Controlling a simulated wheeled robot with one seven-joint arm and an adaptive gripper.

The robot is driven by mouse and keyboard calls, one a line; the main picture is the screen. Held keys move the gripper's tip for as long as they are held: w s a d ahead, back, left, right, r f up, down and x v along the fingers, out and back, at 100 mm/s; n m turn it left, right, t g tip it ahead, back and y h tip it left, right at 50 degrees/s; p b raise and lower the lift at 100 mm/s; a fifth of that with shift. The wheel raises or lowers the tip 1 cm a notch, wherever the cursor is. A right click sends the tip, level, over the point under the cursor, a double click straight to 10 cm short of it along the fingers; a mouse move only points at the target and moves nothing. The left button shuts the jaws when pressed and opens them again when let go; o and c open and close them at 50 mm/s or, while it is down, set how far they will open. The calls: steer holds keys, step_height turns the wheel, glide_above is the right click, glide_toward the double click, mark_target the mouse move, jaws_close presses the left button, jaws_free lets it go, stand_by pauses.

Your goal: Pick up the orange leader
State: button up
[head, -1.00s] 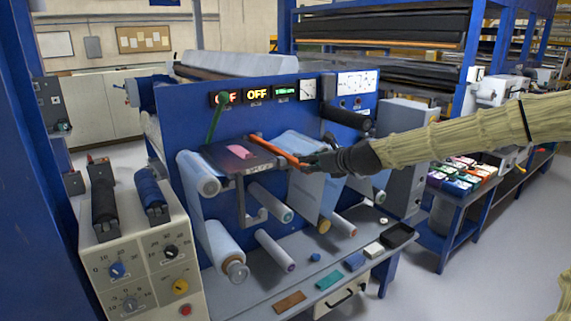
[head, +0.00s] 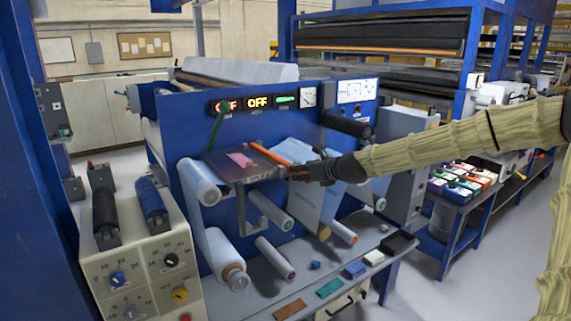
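The orange leader (head: 269,153) is a narrow orange strip. It slants down to the right from beside the flat metal plate (head: 232,174) on the blue machine. A pink piece (head: 240,160) lies on that plate. My dark gripper (head: 293,172) reaches in from the right, and its tip is at the lower right end of the orange leader, covering that end. The fingers are small and dark against the machine, so I cannot tell whether they are open or shut on the strip.
Pale film (head: 307,190) hangs behind my gripper. White rollers (head: 199,181) stick out at the left, and a black roller (head: 346,125) is above my arm. A green lever (head: 217,127) stands near the plate. The grey shelf (head: 262,290) below holds several small blocks.

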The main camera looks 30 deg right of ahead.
steer(key=shift+p+x, duration=0.7)
steer(key=shift+x, duration=1.1)
steer(key=shift+r, duration=0.1)
steer(key=shift+c, duration=0.2)
jaws_close()
